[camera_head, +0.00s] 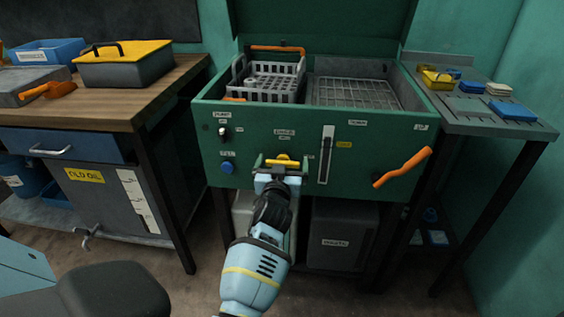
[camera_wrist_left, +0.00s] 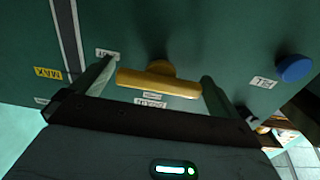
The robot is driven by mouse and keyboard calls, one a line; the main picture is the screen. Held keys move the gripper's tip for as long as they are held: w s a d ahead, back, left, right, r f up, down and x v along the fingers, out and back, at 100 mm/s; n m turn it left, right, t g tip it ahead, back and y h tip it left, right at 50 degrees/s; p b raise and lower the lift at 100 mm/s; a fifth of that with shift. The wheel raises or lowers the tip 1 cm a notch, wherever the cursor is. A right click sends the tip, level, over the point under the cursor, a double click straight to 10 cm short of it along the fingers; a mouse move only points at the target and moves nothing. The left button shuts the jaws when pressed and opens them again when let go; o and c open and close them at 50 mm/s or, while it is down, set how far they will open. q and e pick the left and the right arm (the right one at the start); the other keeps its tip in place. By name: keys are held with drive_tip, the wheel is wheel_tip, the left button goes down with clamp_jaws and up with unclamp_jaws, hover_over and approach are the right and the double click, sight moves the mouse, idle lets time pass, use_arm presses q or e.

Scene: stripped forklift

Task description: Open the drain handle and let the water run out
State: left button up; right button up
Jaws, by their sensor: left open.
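The yellow drain handle (camera_head: 283,161) sits on the front of the green wash tank (camera_head: 345,128), low and near the middle. In the left wrist view the handle (camera_wrist_left: 158,84) is a yellow T-shaped bar lying roughly crosswise. My left gripper (camera_head: 280,164) is open right at the handle. In the wrist view the fingers of this gripper (camera_wrist_left: 155,88) stand at either end of the bar, with gaps showing, so they are not closed on it. A level gauge (camera_head: 326,154) is to the right of the handle. No running water shows. My right gripper is not in view.
A blue knob (camera_head: 227,168) is left of the handle, and an orange lever (camera_head: 403,167) sticks out at the right. A grey basket (camera_head: 268,82) stands in the tank. A waste container (camera_head: 343,235) is underneath. A wooden bench (camera_head: 125,103) stands left, a side shelf (camera_head: 470,118) right.

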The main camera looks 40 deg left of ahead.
use_arm(q)
drive_tip(key=shift+c, duration=0.6)
drive_tip(key=c, duration=0.7)
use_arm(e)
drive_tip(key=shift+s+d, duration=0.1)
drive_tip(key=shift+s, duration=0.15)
